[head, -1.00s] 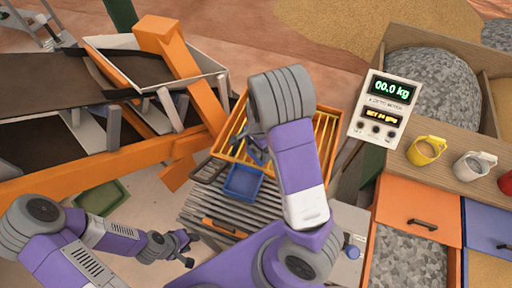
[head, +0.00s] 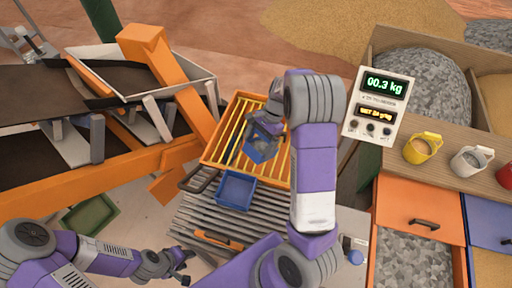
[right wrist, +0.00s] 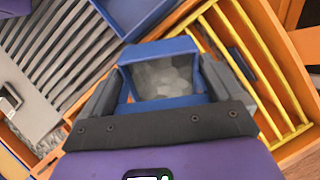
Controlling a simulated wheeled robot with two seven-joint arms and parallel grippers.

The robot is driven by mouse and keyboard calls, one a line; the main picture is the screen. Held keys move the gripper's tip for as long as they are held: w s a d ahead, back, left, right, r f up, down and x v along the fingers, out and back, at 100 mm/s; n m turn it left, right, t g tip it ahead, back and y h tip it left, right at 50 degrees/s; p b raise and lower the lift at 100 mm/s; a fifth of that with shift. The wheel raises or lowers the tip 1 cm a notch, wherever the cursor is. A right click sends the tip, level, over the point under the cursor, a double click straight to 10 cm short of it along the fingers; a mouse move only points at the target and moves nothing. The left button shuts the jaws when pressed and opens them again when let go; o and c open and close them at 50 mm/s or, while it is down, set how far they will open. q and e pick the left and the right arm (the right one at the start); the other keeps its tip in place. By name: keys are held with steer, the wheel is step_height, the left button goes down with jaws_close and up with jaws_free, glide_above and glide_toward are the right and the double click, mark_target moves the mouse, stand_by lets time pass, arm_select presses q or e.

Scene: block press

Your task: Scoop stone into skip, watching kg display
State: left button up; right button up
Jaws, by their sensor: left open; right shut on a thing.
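My right gripper (head: 268,122) is shut on a blue scoop (head: 261,150), above the yellow bars of an orange frame. In the right wrist view, the scoop (right wrist: 163,50) sits between the fingers, with grey lumpy stuff that looks like stone inside. A blue open box (head: 236,190) lies on the ribbed grey surface just below; I cannot tell whether it is the skip. The kg display (head: 386,86) reads 00.3 kg; its lower amber line is too small to read surely. Grey stone (head: 412,262) lies in the orange-fronted compartment. My left gripper (head: 184,267) is open and empty, low at left.
The orange frame with yellow bars (head: 226,128) stands at centre. A yellow bucket (head: 421,148) and a white bucket (head: 472,160) stand on the wooden ledge at right. A green tray (head: 90,214) lies at left below the orange beam. More stone (head: 425,82) lies behind the display.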

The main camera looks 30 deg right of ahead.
steer(key=shift+w+d+r+y, duration=0.1)
steer(key=shift+d+r+y, duration=0.05)
steer(key=shift+d+y, duration=0.7)
steer(key=shift+w+d+r+g+y, duration=0.15)
steer(key=shift+d+g+y, duration=0.05)
steer(key=shift+d+y, duration=0.6)
steer(key=shift+w+d+r+g+y, duration=0.1)
steer(key=shift+d+g+y, duration=0.1)
steer(key=shift+d+y, duration=0.55)
steer(key=shift+a, duration=0.2)
step_height(320, 180, up, 5)
steer(key=h+p, duration=0.2)
steer(key=h, duration=0.3)
steer(key=t+h+p, duration=0.1)
steer(key=h+p, duration=0.2)
steer(key=h, duration=0.2)
steer(key=shift+t, duration=0.3)
stand_by(1.2)
